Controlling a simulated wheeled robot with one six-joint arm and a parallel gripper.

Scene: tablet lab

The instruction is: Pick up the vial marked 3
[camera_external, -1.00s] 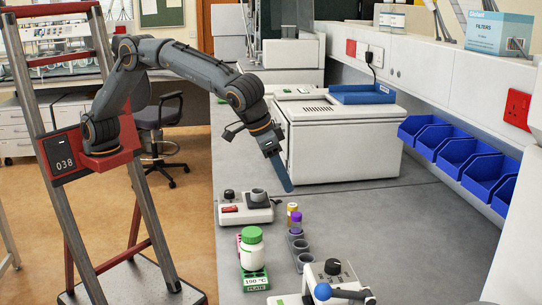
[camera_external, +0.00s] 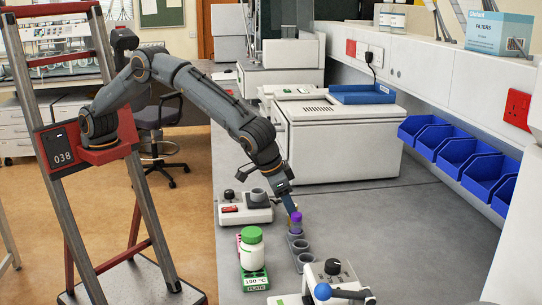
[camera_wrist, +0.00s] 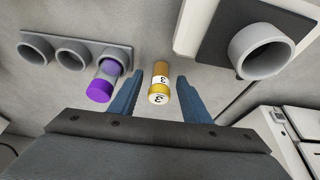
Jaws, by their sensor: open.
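The vial marked 3 (camera_wrist: 160,82) is yellow with a white label and a 3 on its cap. In the wrist view it stands between the two fingers of my open gripper (camera_wrist: 152,95), with a visible gap on each side. In the external view my gripper (camera_external: 291,208) reaches down at the vial's place and mostly hides it. A purple-capped vial (camera_wrist: 99,90) sits in the end cup of a grey rack (camera_wrist: 36,50), just left of the left finger. That vial also shows in the external view (camera_external: 296,219).
A mixer with a round grey cup (camera_wrist: 262,52) is close on the right finger's side. A white bottle with a green cap (camera_external: 251,250) stands on a green plate block. A device with a blue-knobbed lever (camera_external: 323,291) is in front. The bench to the right is clear.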

